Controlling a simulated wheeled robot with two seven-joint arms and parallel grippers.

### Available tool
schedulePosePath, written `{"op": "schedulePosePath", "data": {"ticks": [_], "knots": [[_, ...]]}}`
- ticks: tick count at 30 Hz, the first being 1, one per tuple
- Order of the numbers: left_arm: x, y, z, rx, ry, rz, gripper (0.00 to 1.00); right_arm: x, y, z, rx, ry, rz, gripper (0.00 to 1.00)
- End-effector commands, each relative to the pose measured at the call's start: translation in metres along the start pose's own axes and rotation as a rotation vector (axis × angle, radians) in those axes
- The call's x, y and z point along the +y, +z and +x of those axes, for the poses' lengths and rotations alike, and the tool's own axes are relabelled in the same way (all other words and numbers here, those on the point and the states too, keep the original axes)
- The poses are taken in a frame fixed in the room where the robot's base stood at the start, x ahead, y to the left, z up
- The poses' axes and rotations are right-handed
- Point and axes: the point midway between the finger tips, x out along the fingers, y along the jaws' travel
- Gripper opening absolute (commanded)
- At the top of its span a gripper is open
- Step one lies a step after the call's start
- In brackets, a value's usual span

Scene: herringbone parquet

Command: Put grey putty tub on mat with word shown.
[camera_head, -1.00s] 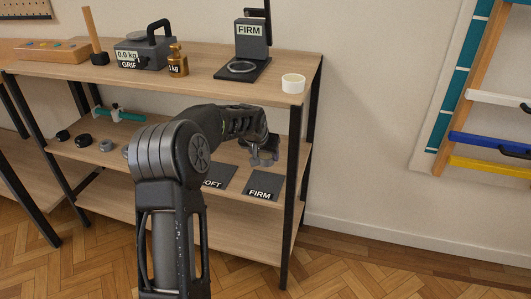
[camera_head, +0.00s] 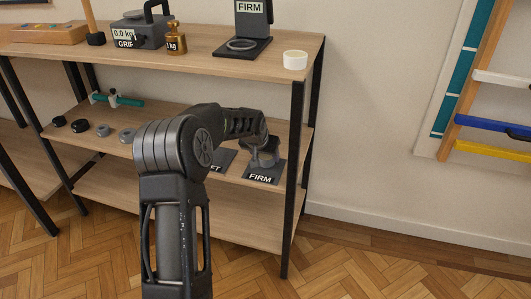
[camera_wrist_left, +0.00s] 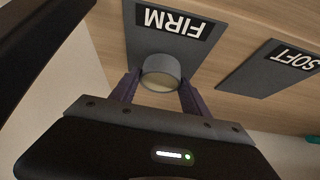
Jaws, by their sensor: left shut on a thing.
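The grey putty tub (camera_wrist_left: 160,72) is between the two fingers of my left gripper (camera_wrist_left: 158,92), which is shut on it. In the head view my left gripper (camera_head: 263,157) is over the grey mat marked FIRM (camera_head: 262,173), on the middle shelf near its right end. The FIRM mat also shows in the wrist view (camera_wrist_left: 145,43), behind the tub; I cannot tell whether the tub touches it. A mat marked SOFT (camera_wrist_left: 255,75) lies beside it, partly hidden by my arm in the head view. A dark stand (camera_head: 249,22) on the top shelf shows the word FIRM. My right gripper is not in view.
Several dark and grey tubs (camera_head: 103,130) and a teal hand tool (camera_head: 125,101) are on the middle shelf's left. A black post (camera_head: 292,170) stands right of the FIRM mat.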

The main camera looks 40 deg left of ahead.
Motion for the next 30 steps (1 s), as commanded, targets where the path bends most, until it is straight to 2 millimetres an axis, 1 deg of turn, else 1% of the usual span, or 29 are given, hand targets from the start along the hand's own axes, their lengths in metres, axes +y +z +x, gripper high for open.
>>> {"op": "schedulePosePath", "data": {"ticks": [3,17,28,29,30], "knots": [[0.0,0.0026,0.0043,0.001,0.0,0.0,0.1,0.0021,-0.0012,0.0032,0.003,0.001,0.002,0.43],[-0.0002,0.0029,0.005,0.001,0.0,0.0,0.1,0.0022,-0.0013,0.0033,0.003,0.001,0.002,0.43],[-0.0002,0.0066,0.0105,0.001,0.0,0.0,0.1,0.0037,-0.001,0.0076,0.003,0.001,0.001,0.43],[-0.0002,0.0059,0.0096,0.001,0.0,0.0,0.57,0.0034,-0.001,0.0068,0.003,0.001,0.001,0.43],[-0.0002,0.0059,0.0095,0.001,0.0,0.0,0.6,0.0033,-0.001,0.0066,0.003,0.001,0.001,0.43]]}}
